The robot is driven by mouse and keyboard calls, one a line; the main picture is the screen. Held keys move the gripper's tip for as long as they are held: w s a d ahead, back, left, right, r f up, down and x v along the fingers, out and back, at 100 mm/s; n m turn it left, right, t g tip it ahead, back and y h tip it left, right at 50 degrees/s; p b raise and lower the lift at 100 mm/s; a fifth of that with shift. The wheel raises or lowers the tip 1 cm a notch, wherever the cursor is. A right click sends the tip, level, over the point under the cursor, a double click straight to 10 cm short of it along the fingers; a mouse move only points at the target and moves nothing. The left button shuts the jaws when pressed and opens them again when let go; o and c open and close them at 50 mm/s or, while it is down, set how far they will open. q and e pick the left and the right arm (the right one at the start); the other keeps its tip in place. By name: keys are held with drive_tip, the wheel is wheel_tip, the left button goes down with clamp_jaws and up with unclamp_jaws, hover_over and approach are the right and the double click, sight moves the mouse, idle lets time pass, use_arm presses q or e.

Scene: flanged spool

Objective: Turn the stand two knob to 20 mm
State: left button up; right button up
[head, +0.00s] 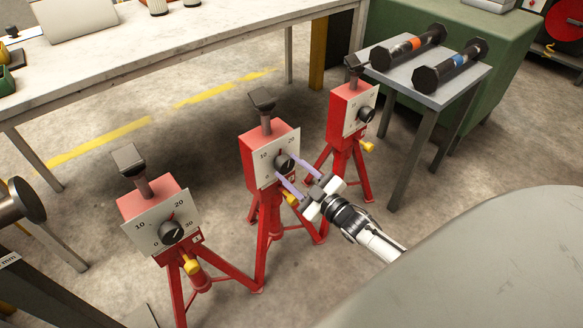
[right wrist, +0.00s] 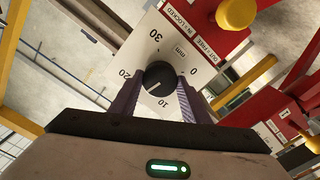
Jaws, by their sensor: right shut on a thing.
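Stand two (head: 262,150) is the middle red tripod stand in the head view, upright, with a white dial plate marked in mm. Its black knob (head: 283,163) sits on the plate; it also shows in the right wrist view (right wrist: 160,76), ringed by 0, 10, 20 and 30. My right gripper (head: 285,172) reaches in from the lower right, its two purple fingers on either side of the knob and shut on it. The knob's exact setting is too small to read surely. My left gripper is not in view.
Stand one (head: 150,200) is at left and stand three (head: 350,108) at right, both with similar dials. A yellow lock knob (right wrist: 236,13) is beside the dial plate. A grey table (head: 462,95) holds two dark dumbbell-shaped pieces. A white workbench (head: 150,45) runs behind.

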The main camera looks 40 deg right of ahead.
drive_tip(key=m, duration=0.3)
drive_tip(key=shift+m+p, duration=0.3)
drive_tip(key=shift+m, duration=1.4)
drive_tip(key=o, duration=1)
drive_tip(key=shift+o, duration=0.2)
drive_tip(key=shift+s, duration=0.15)
drive_tip(key=s+p, duration=0.2)
drive_tip(key=s, duration=0.8)
drive_tip(key=shift+d, duration=0.4)
